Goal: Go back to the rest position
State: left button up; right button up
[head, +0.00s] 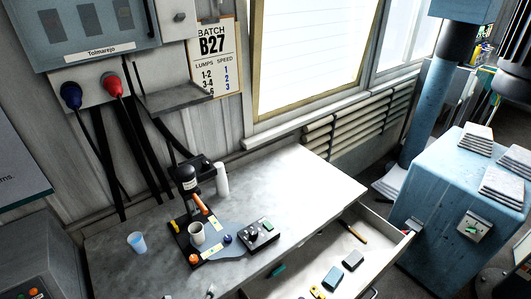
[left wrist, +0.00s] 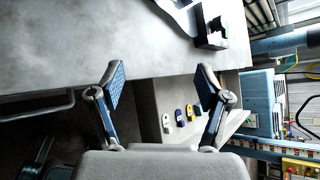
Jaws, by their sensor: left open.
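My left gripper (left wrist: 160,80) shows in the left wrist view with its two fingers spread apart and nothing between them. Behind the fingers are the edge of the grey worktop (left wrist: 60,60) and an open drawer. In the head view, a small grey tip shows at the bottom edge by the worktop; I cannot tell whether it is part of my gripper. My right gripper is in neither view.
On the worktop (head: 300,190) stand a disperser (head: 188,180), a white cup (head: 197,233), a bluish cup (head: 137,242) and a dark control box (head: 259,236). The open drawer (head: 340,245) juts out. A blue machine (head: 440,200) stands right. The worktop's right part is clear.

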pick_arm(q)
jog(key=s+a+f+n+g, duration=0.1)
jog(key=s+f+n+g, duration=0.2)
jog(key=s+n, duration=0.5)
jog(key=s+a+f+n+g+y, duration=0.1)
jog(key=s+f+n+g, duration=0.3)
jog(key=n, duration=0.5)
jog(key=s+a+f+n+g, duration=0.1)
jog(key=s+f+n+g, duration=0.15)
jog(key=s+n, duration=0.6)
notch_tip(320, 180, down, 27)
jog(key=s, duration=0.2)
jog(key=s+a+f+g+b, duration=0.1)
jog(key=s+a+f, duration=0.1)
jog(key=s+f, duration=1.4)
jog(key=shift+s+a+g, duration=0.35)
jog(key=shift+s+a, duration=0.05)
jog(key=shift+s, duration=0.1)
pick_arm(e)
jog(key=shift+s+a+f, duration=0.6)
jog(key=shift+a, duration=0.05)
